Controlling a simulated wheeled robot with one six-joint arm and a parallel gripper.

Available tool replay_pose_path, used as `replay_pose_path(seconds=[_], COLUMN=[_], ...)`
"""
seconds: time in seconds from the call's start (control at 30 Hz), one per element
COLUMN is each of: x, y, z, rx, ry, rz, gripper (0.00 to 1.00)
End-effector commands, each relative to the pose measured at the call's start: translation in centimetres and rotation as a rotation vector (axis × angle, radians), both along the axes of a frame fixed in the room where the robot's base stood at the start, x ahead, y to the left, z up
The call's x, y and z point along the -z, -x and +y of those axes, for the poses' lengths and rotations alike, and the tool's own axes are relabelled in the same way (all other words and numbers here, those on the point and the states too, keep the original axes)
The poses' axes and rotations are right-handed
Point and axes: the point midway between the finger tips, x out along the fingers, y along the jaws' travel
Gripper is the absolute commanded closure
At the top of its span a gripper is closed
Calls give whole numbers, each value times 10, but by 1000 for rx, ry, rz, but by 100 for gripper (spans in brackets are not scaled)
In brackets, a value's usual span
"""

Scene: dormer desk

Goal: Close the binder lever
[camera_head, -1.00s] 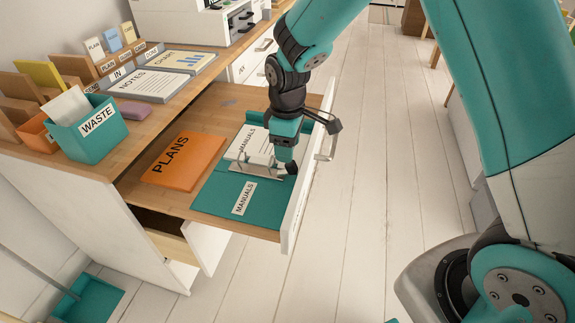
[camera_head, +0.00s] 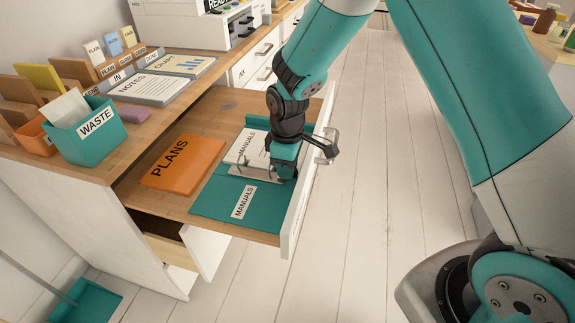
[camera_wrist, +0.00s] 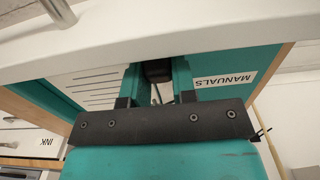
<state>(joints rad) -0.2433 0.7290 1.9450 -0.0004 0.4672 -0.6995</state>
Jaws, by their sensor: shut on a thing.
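The teal binder (camera_head: 214,196) lies open in the pulled-out drawer, its MANUALS label facing up and white pages (camera_head: 243,150) on its far half. Metal rings show at the pages' near edge. My gripper (camera_head: 283,176) is low over the binder's right side, close to the drawer front. In the wrist view, my gripper (camera_wrist: 155,90) has a finger on each side of the dark binder lever (camera_wrist: 157,70) and is shut on it. The lever is hidden behind my gripper in the head view, and its exact angle cannot be told.
The white drawer front (camera_head: 297,212) stands just right of my gripper; it also crosses the top of the wrist view (camera_wrist: 190,35). An orange PLANS folder (camera_head: 185,165) lies left of the binder. A teal WASTE box (camera_head: 90,140) stands on the desk.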

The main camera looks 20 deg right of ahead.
Motion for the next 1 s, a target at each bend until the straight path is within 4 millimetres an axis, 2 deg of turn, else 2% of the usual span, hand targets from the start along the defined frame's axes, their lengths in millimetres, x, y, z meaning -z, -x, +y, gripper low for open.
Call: replay_pose_path(seconds=[0.27,0.53,0.57,0.6,0.67,1.0], x=[4,3,3,3,3,-1], y=[3,3,3,3,3,3], z=[-5,-4,-4,-4,-4,-5], rx=[2,0,0,0,0,0], ry=[-99,-105,-105,-105,-105,-104], rz=[-72,-75,-75,-75,-75,-77], gripper=[98,98,70,61,49,49])
